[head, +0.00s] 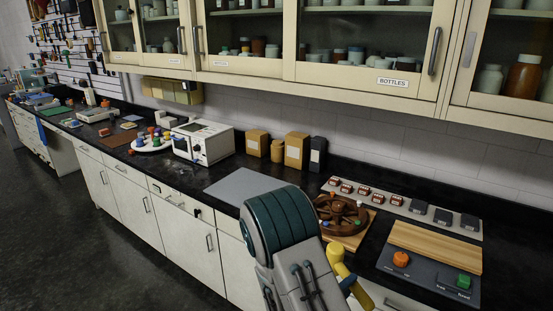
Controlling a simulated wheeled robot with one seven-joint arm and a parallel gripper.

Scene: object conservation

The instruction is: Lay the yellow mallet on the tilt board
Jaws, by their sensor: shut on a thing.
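The yellow mallet (335,252) shows at the lower middle, just right of my arm, with its head up and part of its handle lower right. My gripper (347,281) is mostly hidden behind my arm; a small bluish part shows against the mallet, and it is shut on it. What appears to be the tilt board is a pale wooden board (435,247) at the right, at the back of a dark panel (425,280). The board looks bare. The mallet is left of the panel and apart from the board.
An orange knob (401,259) and a green block (463,281) stand on the panel. A brown spoked wheel (341,214) sits left of the board. A strip with red and dark blocks (400,205) runs behind. A grey sheet (245,187) lies clear further left.

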